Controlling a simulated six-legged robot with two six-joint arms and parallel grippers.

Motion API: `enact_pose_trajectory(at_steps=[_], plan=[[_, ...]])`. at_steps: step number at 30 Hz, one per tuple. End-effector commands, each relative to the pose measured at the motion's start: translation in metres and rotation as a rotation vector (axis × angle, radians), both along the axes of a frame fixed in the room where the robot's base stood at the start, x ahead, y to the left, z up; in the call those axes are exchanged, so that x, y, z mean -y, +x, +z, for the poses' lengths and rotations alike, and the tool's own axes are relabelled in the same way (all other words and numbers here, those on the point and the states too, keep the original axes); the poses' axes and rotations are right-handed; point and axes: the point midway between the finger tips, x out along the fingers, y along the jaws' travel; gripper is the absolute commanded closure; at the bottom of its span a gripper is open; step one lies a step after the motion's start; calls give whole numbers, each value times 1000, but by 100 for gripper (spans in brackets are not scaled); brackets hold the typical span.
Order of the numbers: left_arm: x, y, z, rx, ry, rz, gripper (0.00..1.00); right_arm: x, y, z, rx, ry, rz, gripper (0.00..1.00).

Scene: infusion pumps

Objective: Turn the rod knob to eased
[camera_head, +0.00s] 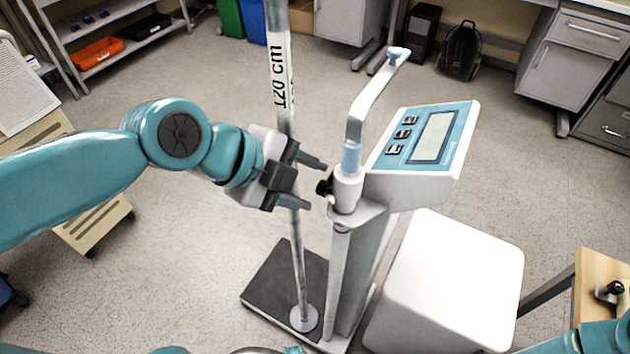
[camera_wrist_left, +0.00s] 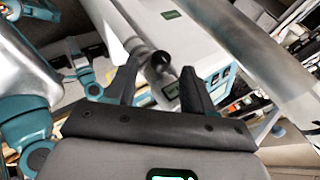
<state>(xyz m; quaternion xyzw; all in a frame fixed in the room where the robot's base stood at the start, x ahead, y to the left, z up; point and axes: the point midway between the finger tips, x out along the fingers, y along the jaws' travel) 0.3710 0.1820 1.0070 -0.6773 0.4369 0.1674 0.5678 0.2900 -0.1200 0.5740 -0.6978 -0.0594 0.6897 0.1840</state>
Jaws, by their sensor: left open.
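The rod knob (camera_head: 322,187) is a small black knob on the side of the white collar (camera_head: 346,190) at the top of the scale's post. My left gripper (camera_head: 317,186) is open, with its two dark fingers pointing right toward the knob. The knob sits between the lines of the fingertips, at or just past them, and is not gripped. In the left wrist view the round black knob (camera_wrist_left: 158,62) shows between the open fingertips (camera_wrist_left: 160,70). Whether a finger touches it cannot be told. My right gripper is out of view.
A measuring rod (camera_head: 282,80) marked 120 cm passes by my left gripper. The scale's display (camera_head: 435,135) stands right of the post, above a white box (camera_head: 450,280). A wooden table (camera_head: 595,270) is at lower right. Open floor lies behind.

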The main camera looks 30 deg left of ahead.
Motion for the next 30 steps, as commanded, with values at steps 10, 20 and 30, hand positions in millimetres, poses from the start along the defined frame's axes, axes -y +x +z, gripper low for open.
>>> enact_pose_trajectory(at_steps=[10, 20, 30], plan=[[12, 16, -17, 1, -1, 0, 47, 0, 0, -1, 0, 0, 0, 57], [11, 16, -17, 0, -1, -1, 100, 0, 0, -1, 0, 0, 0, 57], [12, 20, -10, -182, 7, -3, 100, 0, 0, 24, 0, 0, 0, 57]])
